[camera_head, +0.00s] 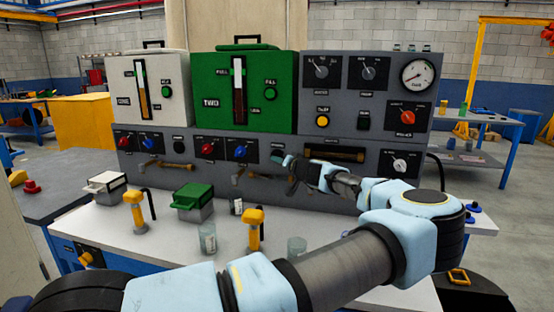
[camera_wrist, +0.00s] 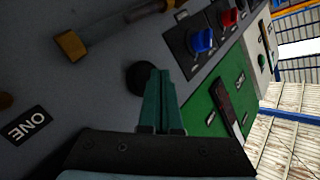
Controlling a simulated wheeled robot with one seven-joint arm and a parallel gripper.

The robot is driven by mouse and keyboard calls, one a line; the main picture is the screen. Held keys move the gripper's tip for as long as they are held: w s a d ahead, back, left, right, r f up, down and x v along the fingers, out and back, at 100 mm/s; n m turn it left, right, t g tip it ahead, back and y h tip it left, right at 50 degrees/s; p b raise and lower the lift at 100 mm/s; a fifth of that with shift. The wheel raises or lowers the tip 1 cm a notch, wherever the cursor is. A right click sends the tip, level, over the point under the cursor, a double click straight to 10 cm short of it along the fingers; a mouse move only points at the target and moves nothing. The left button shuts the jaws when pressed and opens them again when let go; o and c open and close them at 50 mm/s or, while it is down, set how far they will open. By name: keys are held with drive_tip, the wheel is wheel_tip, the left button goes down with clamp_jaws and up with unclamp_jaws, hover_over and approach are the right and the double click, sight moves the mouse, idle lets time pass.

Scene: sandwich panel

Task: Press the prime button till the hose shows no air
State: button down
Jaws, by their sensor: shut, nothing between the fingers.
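My gripper (camera_head: 280,159) is shut and empty, in front of the grey panel (camera_head: 225,187), just right of the blue knob under the green tank. In the wrist view, its green fingertips (camera_wrist: 161,72) partly overlap a round black button (camera_wrist: 138,78). I cannot tell whether they touch it or whether it is pressed in. In the head view my gripper hides this button. A tube with a brass end (camera_wrist: 70,45) runs beside the button in the wrist view. A dark sight window with brass ends (camera_head: 335,154) is right of my gripper; any air in it is too small to tell.
The green tank (camera_head: 210,92) and white tank (camera_head: 168,110) stand on the panel. Red knobs (camera_head: 207,149) and blue knobs (camera_head: 240,152) sit left of my gripper. Yellow-handled tools (camera_head: 254,226) and glass jars (camera_head: 208,238) stand on the white bench below.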

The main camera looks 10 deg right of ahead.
drive_tip(key=shift+w+d+b, duration=0.4)
drive_tip(key=shift+w+b, duration=0.25)
drive_tip(key=shift+b, duration=0.05)
idle(0.7)
drive_tip(key=shift+s+a, duration=0.1)
drive_tip(key=shift+s, duration=0.05)
drive_tip(key=shift+s+a+b, duration=0.3)
drive_tip(key=shift+s+b, duration=0.2)
drive_tip(key=shift+s, duration=0.1)
drive_tip(key=s, duration=0.1)
drive_tip(key=s+a+b, duration=0.1)
drive_tip(key=s, duration=0.1)
drive_tip(key=s+a, duration=0.1)
drive_tip(key=shift+s+a+b, duration=0.2)
drive_tip(key=shift+a+b, duration=0.05)
drive_tip(key=shift+b, duration=0.15)
idle(3.2)
